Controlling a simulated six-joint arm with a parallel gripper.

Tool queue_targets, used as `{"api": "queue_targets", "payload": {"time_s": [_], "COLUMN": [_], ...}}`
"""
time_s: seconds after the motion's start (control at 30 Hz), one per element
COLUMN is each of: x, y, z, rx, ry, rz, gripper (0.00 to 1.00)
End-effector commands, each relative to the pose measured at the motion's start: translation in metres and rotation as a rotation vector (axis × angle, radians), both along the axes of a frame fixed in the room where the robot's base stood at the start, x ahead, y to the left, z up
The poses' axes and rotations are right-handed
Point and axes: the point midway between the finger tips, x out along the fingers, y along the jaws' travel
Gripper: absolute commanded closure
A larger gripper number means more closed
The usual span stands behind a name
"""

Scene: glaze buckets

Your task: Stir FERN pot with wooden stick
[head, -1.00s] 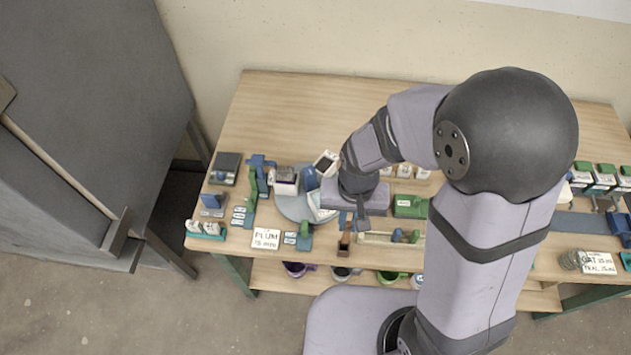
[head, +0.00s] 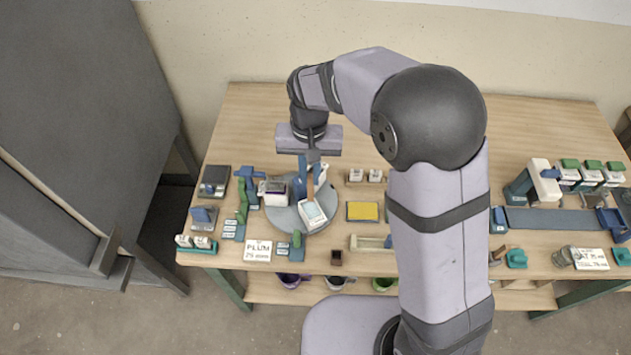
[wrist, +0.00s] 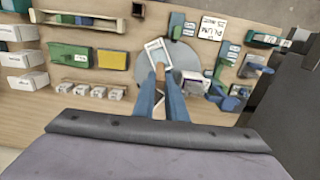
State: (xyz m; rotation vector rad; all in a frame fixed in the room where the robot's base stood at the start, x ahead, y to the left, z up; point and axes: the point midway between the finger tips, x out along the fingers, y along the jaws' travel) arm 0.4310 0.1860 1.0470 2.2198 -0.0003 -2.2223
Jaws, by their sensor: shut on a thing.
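My gripper (head: 308,188) is shut on the wooden stick (head: 318,174), a thin brown piece between its blue fingers. The stick also shows in the wrist view (wrist: 160,72). The gripper hangs over the round grey turntable (head: 345,205). A white container with a pale top (head: 312,212) stands at the turntable's front, near the fingertips. A white container with a dark purplish top (head: 276,189) stands at its left. Another white piece (head: 322,171) is partly hidden behind the fingers. I cannot read which pot is FERN, nor tell whether the stick touches one.
A PLUM card (head: 258,251) lies at the front left. A yellow block (head: 362,211) lies right of the turntable, with small white pots (head: 365,176) behind it. Purple (head: 291,281) and green (head: 384,284) vessels sit on the lower shelf. The back of the table is clear.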

Motion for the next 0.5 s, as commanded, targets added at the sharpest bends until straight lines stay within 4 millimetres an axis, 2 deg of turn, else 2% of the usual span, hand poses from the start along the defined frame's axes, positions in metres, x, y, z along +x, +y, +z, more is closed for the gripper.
{"api": "queue_targets", "payload": {"time_s": [0.23,0.5], "x": [0.0,0.0], "y": [0.0,0.0], "z": [-0.005,-0.021], "rx": [0.0,0.0], "ry": [0.0,-0.001], "rz": [0.0,0.0], "gripper": [1.0,1.0]}}
